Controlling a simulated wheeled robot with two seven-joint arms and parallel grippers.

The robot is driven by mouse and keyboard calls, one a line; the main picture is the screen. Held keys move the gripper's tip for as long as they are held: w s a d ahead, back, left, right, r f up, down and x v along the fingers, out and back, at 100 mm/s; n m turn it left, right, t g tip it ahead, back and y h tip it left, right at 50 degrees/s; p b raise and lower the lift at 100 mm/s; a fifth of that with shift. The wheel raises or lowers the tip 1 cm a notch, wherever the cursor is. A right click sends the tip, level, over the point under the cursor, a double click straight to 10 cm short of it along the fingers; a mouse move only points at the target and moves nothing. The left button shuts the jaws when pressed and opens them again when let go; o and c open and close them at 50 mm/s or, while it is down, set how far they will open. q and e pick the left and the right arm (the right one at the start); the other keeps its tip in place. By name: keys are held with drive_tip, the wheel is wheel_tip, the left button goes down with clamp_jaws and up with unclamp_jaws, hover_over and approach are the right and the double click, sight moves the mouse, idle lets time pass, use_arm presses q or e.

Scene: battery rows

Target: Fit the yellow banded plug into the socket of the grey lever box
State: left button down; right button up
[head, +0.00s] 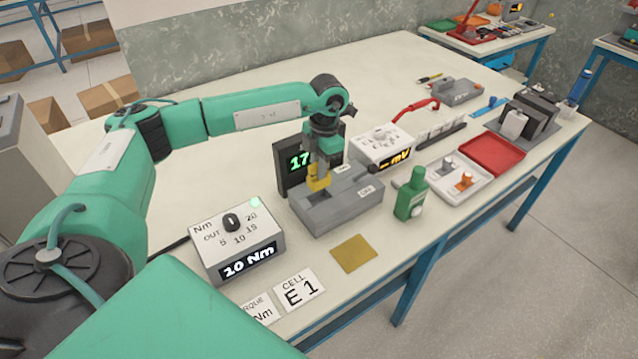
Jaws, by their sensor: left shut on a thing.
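My left gripper (321,166) comes down from above and is shut on the yellow plug (318,181). The plug is upright at the left part of the top of the grey lever box (345,211), which stands near the table's front edge. The box has two small white labels on its top. The socket is hidden behind the gripper and plug, so I cannot tell whether the plug is inside it or just above. No lever can be made out clearly. My right gripper is not in view.
A dark display (293,166) stands close behind the box. A yellow-brown pad (354,253) lies in front. A white meter (382,147) and red tray (492,155) are further right. The table's back is clear.

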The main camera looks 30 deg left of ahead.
sight(319, 187)
use_arm(q)
wheel_tip(319, 187, down, 3)
drive_tip(key=shift+f, duration=0.1)
wheel_tip(319, 187, down, 4)
drive_tip(key=shift+f+p, duration=0.15)
drive_tip(key=shift+p, duration=0.5)
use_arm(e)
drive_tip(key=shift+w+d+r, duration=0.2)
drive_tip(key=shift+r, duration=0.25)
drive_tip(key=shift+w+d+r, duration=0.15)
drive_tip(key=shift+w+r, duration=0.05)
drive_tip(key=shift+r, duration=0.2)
use_arm(q)
drive_tip(key=shift+f, duration=0.1)
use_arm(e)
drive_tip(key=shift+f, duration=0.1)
use_arm(q)
drive_tip(key=c, duration=1.4)
unclamp_jaws()
drive_tip(key=shift+o, duration=0.2)
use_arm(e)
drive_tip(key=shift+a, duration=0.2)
